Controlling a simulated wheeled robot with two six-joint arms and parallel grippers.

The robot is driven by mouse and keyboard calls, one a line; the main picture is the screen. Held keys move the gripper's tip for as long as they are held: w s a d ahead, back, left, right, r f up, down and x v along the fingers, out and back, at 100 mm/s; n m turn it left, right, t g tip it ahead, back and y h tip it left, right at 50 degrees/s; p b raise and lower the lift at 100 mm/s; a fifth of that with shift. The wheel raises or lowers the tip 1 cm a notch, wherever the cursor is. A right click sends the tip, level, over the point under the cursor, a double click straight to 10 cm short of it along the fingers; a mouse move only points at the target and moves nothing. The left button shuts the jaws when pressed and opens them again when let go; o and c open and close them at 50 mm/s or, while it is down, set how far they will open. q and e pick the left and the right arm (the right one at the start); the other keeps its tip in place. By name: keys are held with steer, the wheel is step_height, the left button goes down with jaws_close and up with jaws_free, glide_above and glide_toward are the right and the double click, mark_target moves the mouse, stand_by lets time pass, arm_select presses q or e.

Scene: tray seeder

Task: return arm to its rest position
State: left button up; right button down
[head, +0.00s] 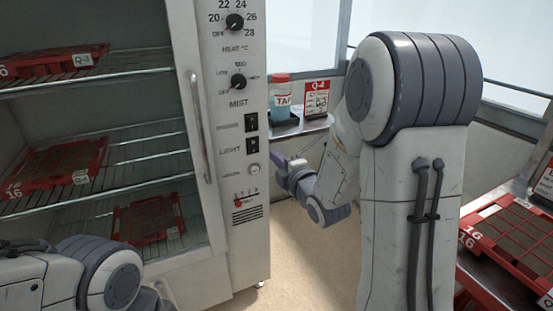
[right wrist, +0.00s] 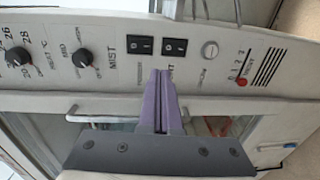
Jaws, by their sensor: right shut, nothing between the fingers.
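My right gripper (head: 279,160) is beside the cabinet's control panel (head: 238,130), at about the height of the light switch (head: 252,144). It is shut and empty. In the right wrist view its purple fingers (right wrist: 161,75) are together, pointing at the panel near the two black rocker switches. I cannot tell whether the tips touch the panel. My right arm (head: 415,150) is bent, and its upper part fills the right middle of the head view. Part of my left arm (head: 105,280) shows at the lower left; its gripper is out of view.
The open cabinet has wire shelves (head: 150,160) holding red trays (head: 60,165). A blue bottle with a red lid (head: 281,98) and a red-framed card (head: 317,98) stand on a small shelf behind. A red tray (head: 480,225) lies at the right. Floor (head: 300,255) is clear between.

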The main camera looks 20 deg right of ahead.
steer(key=shift+a, duration=0.1)
steer(key=s+a+f+m+g+y, duration=0.1)
steer(key=s+a+f+m+g, duration=0.3)
steer(key=a, duration=0.4)
steer(key=s+a+f+m+g+y, duration=0.1)
steer(key=s+a+f+m+g, duration=0.2)
steer(key=s+a, duration=0.35)
steer(key=s+a+f+m+g+h, duration=0.1)
steer(key=s+a+m+g, duration=0.3)
steer(key=s, duration=0.7)
steer(key=s+a+f+g+h, duration=0.1)
steer(key=s+g, duration=0.5)
steer(key=s, duration=0.5)
step_height(320, 180, up, 22)
steer(key=s+p, duration=0.1)
steer(key=p, duration=2)
steer(key=shift+f, duration=0.25)
